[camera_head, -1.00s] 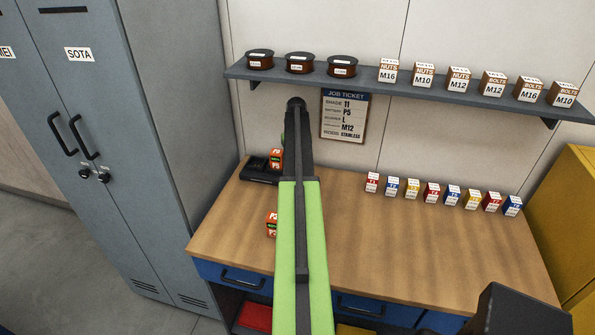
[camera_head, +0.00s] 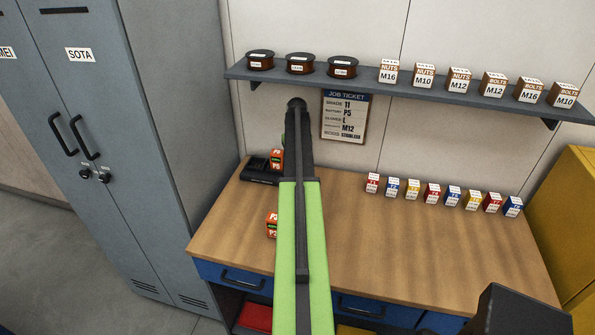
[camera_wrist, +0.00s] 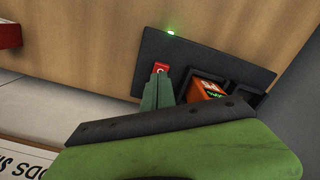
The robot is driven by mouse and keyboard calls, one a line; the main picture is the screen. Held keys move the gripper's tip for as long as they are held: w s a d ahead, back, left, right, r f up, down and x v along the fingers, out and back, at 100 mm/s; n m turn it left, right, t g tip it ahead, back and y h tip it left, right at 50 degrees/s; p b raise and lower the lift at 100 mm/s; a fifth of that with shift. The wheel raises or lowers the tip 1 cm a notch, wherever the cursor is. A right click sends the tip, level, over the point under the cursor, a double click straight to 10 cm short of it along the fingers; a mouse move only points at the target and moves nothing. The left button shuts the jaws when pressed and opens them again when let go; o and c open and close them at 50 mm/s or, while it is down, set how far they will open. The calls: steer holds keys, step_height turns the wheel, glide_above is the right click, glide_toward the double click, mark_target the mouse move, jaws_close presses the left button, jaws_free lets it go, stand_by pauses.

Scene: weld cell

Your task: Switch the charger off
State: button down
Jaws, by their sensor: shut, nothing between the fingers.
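The charger (camera_wrist: 212,58) is a dark block on the wooden bench, with a lit green light (camera_wrist: 171,33) at its edge and a red switch (camera_wrist: 161,68) on its face. An orange battery (camera_wrist: 207,90) sits in one of its bays. My gripper (camera_wrist: 160,76) is shut and empty, its fingertips right at the red switch; whether they touch it I cannot tell. In the head view the charger (camera_head: 259,172) stands at the bench's back left, with an orange battery (camera_head: 277,159) at it. My arm hides part of it, and the fingertips are hidden there.
Another orange battery (camera_head: 271,224) stands on the bench (camera_head: 400,250) left of my arm. A row of small coloured boxes (camera_head: 432,192) stands at the back right. A shelf (camera_head: 410,83) and job ticket (camera_head: 345,116) are above. Grey lockers (camera_head: 120,130) stand left.

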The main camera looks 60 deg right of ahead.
steer(key=shift+f+b, duration=1.35)
stand_by(1.0)
step_height(320, 180, up, 7)
steer(key=p, duration=0.7)
stand_by(0.4)
